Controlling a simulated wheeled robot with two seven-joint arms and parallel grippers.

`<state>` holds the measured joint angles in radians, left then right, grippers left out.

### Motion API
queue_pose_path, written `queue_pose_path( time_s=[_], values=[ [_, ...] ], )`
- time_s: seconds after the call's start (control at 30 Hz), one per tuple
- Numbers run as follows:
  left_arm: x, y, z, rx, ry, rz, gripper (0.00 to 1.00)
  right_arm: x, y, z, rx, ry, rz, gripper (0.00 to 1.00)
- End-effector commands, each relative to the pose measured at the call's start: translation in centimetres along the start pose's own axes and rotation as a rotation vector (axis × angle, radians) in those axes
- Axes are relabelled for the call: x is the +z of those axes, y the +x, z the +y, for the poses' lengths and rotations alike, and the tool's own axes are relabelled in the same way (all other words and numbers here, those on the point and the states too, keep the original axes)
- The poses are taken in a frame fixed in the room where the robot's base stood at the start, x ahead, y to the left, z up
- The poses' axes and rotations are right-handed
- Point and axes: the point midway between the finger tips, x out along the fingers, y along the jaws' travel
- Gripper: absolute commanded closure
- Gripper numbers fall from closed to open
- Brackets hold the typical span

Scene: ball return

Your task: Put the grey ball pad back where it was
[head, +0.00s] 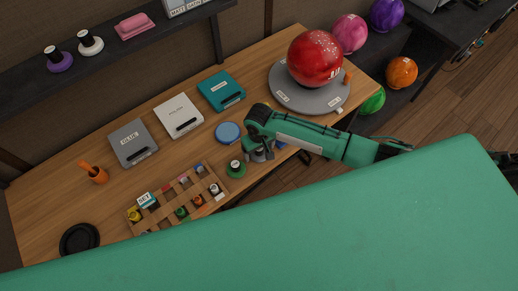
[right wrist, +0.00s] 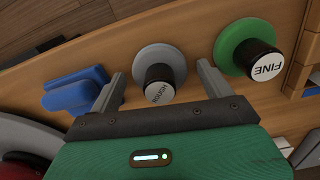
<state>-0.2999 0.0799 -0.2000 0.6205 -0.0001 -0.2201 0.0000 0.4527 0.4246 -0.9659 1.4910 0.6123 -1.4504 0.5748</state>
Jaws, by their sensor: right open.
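The grey ball pad (right wrist: 153,54) is a round grey disc with an upright black knob (right wrist: 162,84) marked "ROUGH". It rests on the wooden bench, near the bench's front edge. In the right wrist view my open right gripper (right wrist: 163,84) has one finger on either side of the knob, with visible gaps. The right gripper also shows in the head view (head: 260,154), reaching down over the bench and mostly hiding the pad there. My left gripper is out of view.
A green pad (right wrist: 232,46) marked "FINE" stands close beside the grey one. A blue object (right wrist: 75,90) lies on its other side. A wooden rack (head: 180,201) holds small bottles. A red ball (head: 315,57) sits on a grey turntable (head: 290,94). The wall shelf holds purple (head: 60,64) and white (head: 91,47) pads.

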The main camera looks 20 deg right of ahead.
Motion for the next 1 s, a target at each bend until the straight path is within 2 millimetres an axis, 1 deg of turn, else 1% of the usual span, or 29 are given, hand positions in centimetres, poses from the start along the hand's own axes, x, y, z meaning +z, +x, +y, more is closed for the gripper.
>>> queue_pose_path(
  time_s=[0.07,0.17,0.27,0.4,0.5,0.6,0.7,0.8,1.0],
  values=[
    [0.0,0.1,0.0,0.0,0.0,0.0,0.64,-0.1,-0.5,0.0,-0.001,-0.001,0.002,0.18],
    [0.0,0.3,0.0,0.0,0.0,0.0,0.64,-0.1,-1.8,0.0,-0.001,-0.001,0.004,0.18],
    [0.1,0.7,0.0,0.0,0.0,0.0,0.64,-0.1,-3.7,0.0,-0.001,-0.001,0.005,0.18],
    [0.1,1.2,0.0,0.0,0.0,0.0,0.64,-0.2,-6.9,0.0,-0.001,-0.001,0.006,0.18],
    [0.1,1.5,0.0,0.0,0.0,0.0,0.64,-0.1,-8.9,0.0,-0.001,-0.001,0.004,0.18],
    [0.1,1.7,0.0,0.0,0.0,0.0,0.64,-0.1,-10.4,0.0,-0.001,0.0,0.004,0.18],
    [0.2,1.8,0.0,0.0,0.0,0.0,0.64,-0.1,-11.5,0.0,-0.001,0.0,0.003,0.18],
    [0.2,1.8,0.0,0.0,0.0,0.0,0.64,-0.1,-12.0,0.0,0.0,0.0,0.0,0.18],
    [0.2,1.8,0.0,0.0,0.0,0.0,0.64,0.0,-12.2,0.0,0.0,0.001,0.0,0.18]
  ],
)
